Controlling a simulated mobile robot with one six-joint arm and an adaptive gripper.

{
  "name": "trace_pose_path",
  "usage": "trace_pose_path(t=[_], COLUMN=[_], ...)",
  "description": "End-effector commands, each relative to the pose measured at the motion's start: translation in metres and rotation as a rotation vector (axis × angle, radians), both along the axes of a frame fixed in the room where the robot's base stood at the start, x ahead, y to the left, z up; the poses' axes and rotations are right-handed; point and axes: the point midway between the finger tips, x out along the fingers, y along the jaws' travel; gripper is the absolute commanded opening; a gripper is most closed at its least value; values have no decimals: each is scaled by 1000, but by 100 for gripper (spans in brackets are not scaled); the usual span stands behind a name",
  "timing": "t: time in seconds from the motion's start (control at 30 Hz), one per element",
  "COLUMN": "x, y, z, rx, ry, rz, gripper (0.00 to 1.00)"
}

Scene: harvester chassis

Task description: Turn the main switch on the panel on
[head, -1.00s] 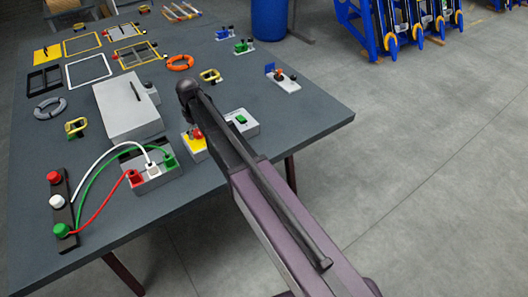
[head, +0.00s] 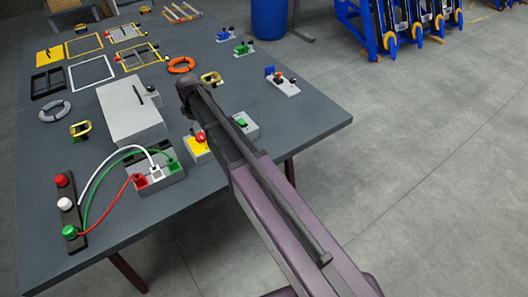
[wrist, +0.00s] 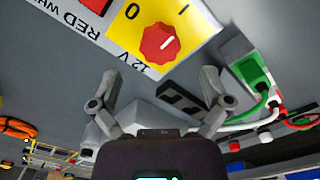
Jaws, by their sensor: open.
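The main switch is a red round knob (wrist: 159,44) on a yellow panel (wrist: 199,18) with 0 and I marks, in the wrist view. A small pale mark shows on the knob, but I cannot tell its exact setting. In the head view the red knob (head: 200,137) sits on its yellow and white box (head: 197,150), just left of my arm. My gripper (wrist: 157,85) is open and empty. Its two fingers are spread below the knob in the wrist view, apart from it. In the head view I cannot make out the fingers.
A box with a green button (head: 240,122) stands right of the switch, partly behind my arm. A socket box (head: 160,178) with red, white and green cables is to the left. A large grey box (head: 130,112) stands behind. The table's right front is clear.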

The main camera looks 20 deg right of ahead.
Motion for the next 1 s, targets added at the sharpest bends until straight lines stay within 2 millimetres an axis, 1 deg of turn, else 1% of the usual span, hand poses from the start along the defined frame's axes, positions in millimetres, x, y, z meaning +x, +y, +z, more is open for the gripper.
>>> trace_pose_path(t=[0.03,1.0], x=[0,0], y=[0,0], z=[9,87], rx=[0,0], ry=[0,0], rz=[0,-1], gripper=[98,98])
